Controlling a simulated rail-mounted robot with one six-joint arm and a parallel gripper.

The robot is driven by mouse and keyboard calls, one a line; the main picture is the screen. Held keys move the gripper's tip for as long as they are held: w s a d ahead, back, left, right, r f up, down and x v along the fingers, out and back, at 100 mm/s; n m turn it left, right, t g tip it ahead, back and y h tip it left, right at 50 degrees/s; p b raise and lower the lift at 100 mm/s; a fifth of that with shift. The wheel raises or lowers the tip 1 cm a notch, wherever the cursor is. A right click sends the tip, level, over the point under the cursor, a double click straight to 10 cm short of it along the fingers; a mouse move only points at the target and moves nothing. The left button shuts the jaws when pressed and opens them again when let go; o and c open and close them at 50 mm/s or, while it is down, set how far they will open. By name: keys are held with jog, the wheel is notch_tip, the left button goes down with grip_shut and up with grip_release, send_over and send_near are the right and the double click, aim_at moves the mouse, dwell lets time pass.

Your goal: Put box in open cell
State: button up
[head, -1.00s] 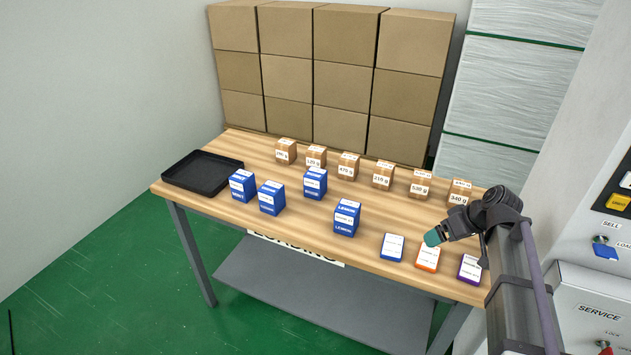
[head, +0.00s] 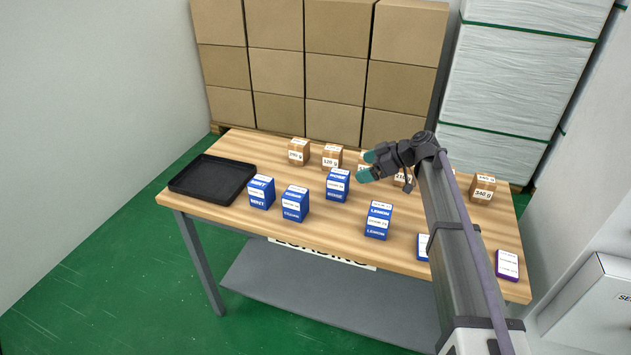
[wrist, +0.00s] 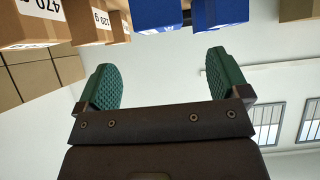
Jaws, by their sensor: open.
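Four-sided blue boxes stand upright on the table: one marked MINT (head: 261,193), another blue box (head: 295,204), a third blue box (head: 337,186) farther back and one marked LEMON (head: 378,221). My gripper (head: 366,167) is open and empty, with teal fingertips, above the table just right of the third blue box. In the wrist view my gripper (wrist: 160,72) has its fingers wide apart, with nothing between them. Two blue boxes, one at the top centre (wrist: 156,13) and one beside it (wrist: 222,10), show only partly there. No open cell is in view.
Small brown weight boxes (head: 298,152) line the table's back; my arm hides some. A black tray (head: 212,181) lies empty at the left. Stacked cartons (head: 335,105) stand behind.

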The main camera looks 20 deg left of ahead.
aim_at(343, 175)
jog(key=b+x, duration=0.1)
jog(key=x, duration=0.1)
jog(key=b+x, duration=0.2)
jog(key=shift+f, duration=0.45)
jog(key=shift+a, duration=0.35)
jog(key=b+x, duration=0.3)
jog(key=x, duration=0.2)
jog(key=shift+f, duration=0.2)
jog(key=shift+a+r, duration=0.1)
jog(key=shift+a, duration=0.05)
jog(key=shift+r, duration=0.1)
jog(key=shift+c, duration=0.2)
